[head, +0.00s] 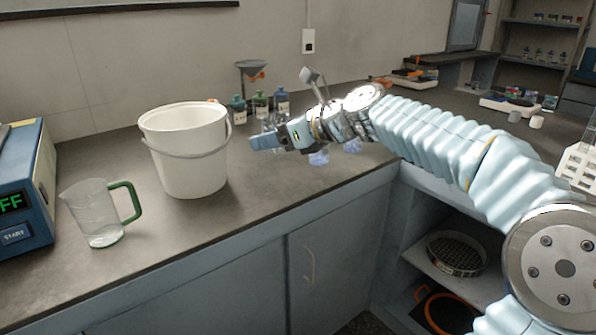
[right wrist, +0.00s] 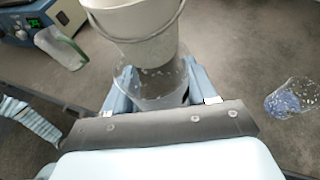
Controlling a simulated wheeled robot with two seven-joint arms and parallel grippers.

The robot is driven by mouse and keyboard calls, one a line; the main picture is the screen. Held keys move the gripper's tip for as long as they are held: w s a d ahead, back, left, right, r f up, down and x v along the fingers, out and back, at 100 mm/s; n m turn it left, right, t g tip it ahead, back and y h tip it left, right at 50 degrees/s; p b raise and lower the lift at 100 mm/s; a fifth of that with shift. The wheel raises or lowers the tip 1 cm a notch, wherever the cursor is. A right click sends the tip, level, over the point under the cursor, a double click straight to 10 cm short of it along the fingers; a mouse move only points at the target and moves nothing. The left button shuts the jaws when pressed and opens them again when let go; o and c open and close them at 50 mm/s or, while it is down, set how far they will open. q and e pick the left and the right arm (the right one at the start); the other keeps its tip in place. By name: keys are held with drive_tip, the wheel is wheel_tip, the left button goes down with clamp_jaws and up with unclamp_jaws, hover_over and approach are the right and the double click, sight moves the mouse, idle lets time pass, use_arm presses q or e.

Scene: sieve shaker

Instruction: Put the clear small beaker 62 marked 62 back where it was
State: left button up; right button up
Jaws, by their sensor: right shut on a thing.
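My right gripper (head: 262,142) reaches in from the right over the bench, just right of the white bucket. In the right wrist view, my right gripper (right wrist: 163,88) is shut on a clear beaker (right wrist: 160,78), its fingers on either side. The beaker's wall has pale specks; I cannot read the number 62 on it. In the head view the held beaker is hard to make out around the gripper. I cannot tell from these frames whether its base touches the bench. My left gripper is not in view.
The white bucket (head: 187,160) stands close by, also in the wrist view (right wrist: 140,22). A clear jug (head: 97,215) with a green handle stands left. Small glassware with blue contents (head: 318,158) stands right of the gripper. Bottles (head: 260,104) stand behind. The front bench is clear.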

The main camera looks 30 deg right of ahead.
drive_tip(key=w+d+f, duration=0.4)
drive_tip(key=w+d, duration=0.1)
drive_tip(key=w, duration=0.1)
drive_tip(key=b, duration=0.1)
hover_over(283, 173)
drive_tip(key=f, duration=0.5)
drive_tip(key=shift+s+a, duration=0.1)
drive_tip(key=shift+s, duration=0.1)
drive_tip(key=shift+w+f+b, duration=0.15)
drive_tip(key=shift+f+b, duration=0.25)
drive_tip(key=shift+f, duration=1.2)
drive_tip(key=shift+f, duration=0.15)
drive_tip(key=o, duration=1.1)
